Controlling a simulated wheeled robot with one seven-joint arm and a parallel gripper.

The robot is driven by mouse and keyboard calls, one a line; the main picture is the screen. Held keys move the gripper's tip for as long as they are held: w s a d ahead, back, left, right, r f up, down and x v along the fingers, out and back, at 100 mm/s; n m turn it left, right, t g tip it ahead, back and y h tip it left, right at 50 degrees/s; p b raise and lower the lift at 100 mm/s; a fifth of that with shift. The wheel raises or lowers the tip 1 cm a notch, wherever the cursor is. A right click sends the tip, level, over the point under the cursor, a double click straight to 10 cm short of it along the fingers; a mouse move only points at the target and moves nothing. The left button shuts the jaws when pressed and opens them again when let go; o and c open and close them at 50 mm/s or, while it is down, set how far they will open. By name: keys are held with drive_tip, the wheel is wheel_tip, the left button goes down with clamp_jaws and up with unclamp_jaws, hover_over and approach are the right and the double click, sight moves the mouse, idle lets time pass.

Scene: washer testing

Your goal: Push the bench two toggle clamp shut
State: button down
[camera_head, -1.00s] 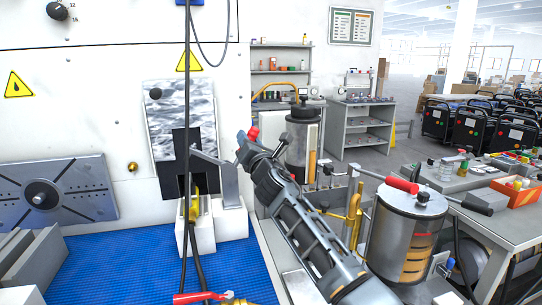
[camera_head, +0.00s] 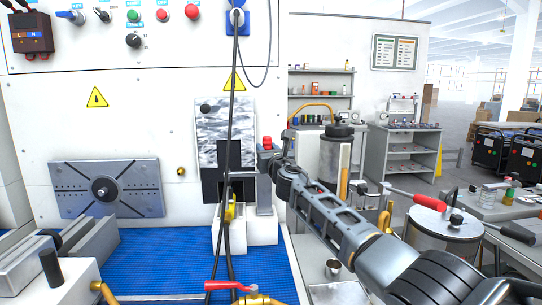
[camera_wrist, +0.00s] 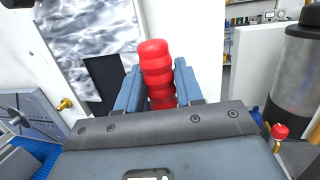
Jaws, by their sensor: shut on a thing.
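The toggle clamp (camera_head: 264,192) has a grey upright bracket on a white block, in front of a dark plate on the machine's white wall. Its red handle (camera_head: 267,143) stands up at the top of the bracket. My gripper (camera_head: 273,157) is at this handle, coming from the right. In the wrist view my gripper (camera_wrist: 158,85) has its two blue-grey fingers on either side of the ribbed red handle (camera_wrist: 156,65) and is shut on it. The handle stands about upright there. The clamp's arm and base are hidden in the wrist view.
A black hose (camera_head: 225,150) hangs in front of the clamp's left side. A slotted grey plate (camera_head: 105,188) is on the wall at left. A red-handled valve (camera_head: 232,286) is at the front. A metal cylinder (camera_head: 443,234) stands at right. The blue mat (camera_head: 165,262) has free room.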

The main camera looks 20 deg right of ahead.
idle(0.4)
drive_tip(key=c, duration=0.8)
unclamp_jaws()
drive_tip(key=shift+s+p, duration=0.5)
drive_tip(key=shift+p, duration=0.2)
drive_tip(key=s+p, duration=0.2)
drive_tip(key=s, duration=0.1)
drive_tip(key=s+f+p, duration=0.1)
drive_tip(key=s, duration=0.2)
drive_tip(key=shift+s+f+p, duration=0.15)
drive_tip(key=shift+s+p, duration=0.2)
drive_tip(key=shift+p, duration=0.05)
